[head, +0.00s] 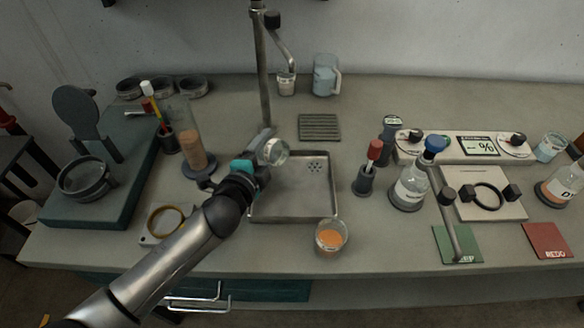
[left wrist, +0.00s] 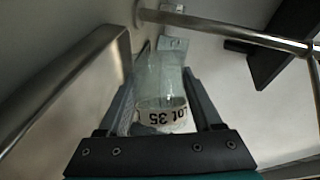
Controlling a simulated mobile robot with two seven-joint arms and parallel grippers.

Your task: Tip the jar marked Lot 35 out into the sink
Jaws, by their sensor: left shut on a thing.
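My left gripper (head: 262,152) is shut on a clear glass jar (head: 274,152). In the left wrist view the jar (left wrist: 162,85) sits between the two fingers (left wrist: 162,98), and its white band reads LOT 35, upside down in that picture. In the head view the jar looks tilted over the back left part of the sink (head: 290,207), a shallow grey basin with drain holes. I cannot make out any contents in the jar. My right gripper is not in view.
A glass cup of orange stuff (head: 331,237) stands at the sink's front right corner. A slotted grey plate (head: 320,127) lies behind the sink. A tall cylinder (head: 192,145) stands left, a blue-capped bottle (head: 411,187) right. A vertical post (head: 262,80) rises behind the gripper.

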